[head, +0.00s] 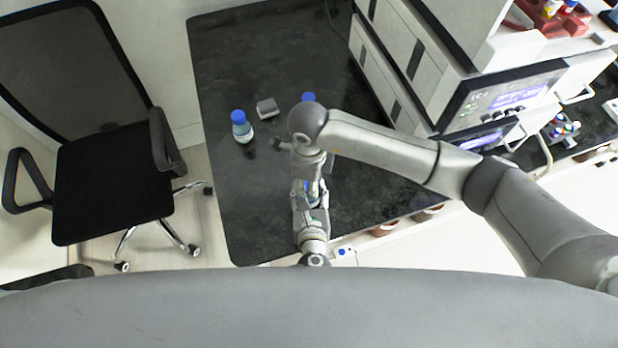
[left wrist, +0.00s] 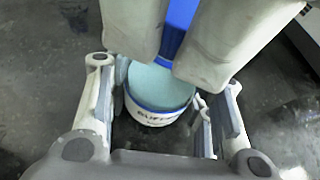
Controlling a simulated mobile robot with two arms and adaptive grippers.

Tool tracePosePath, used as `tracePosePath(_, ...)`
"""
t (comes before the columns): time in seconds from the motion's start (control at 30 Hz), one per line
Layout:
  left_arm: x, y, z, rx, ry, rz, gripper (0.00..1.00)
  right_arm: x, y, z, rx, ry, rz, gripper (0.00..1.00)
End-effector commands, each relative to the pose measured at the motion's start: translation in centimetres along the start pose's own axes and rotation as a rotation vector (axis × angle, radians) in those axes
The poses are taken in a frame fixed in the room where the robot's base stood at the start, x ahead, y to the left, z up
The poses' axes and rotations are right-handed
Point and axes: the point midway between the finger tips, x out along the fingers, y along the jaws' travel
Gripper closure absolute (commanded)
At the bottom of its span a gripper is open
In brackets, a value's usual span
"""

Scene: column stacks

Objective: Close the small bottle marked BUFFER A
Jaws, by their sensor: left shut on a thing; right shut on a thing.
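The small bottle (left wrist: 158,85) has a pale teal body and a white label with a blue edge; the letters "BUFF" show in the left wrist view. My left gripper (left wrist: 160,108) is shut on the bottle's body, one finger on each side. My right gripper (left wrist: 172,52) comes in from above and is shut on a blue cap (left wrist: 180,14) at the bottle's top. The fingers hide where cap and neck meet, so I cannot tell whether they touch. In the head view the right gripper (head: 308,160) covers most of the bottle, above my left gripper (head: 310,200).
A blue-capped bottle (head: 242,132) stands on the dark bench (head: 235,60), left of my grippers. A small grey block (head: 267,108) lies behind it. Another blue cap (head: 308,97) shows behind my right arm. Lab instruments (head: 480,110) stand at right. The bench's left side is mostly clear.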

Motion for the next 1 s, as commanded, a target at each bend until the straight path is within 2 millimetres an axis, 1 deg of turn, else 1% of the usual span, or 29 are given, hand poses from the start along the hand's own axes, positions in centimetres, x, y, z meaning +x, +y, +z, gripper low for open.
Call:
tracePosePath(0.1,0.02,0.04,0.02,0.0,0.0,0.001,1.0,0.06,0.06,0.0,0.199,0.0,0.002,0.98)
tracePosePath(0.7,0.01,0.03,0.02,0.0,-0.001,0.001,1.0,0.1,0.02,0.01,1.244,0.0,0.002,0.98)
tracePosePath(0.8,0.01,0.03,0.01,0.0,0.0,0.001,1.0,0.1,0.0,0.02,1.385,-0.001,0.001,0.98)
tracePosePath(0.97,0.01,0.03,0.01,0.0,0.0,0.001,1.0,0.07,-0.06,0.0,1.381,-0.001,0.0,0.98)
tracePosePath(1.0,0.01,0.03,0.01,0.0,0.0,0.001,1.0,0.07,-0.06,0.0,1.381,-0.002,0.0,0.65)
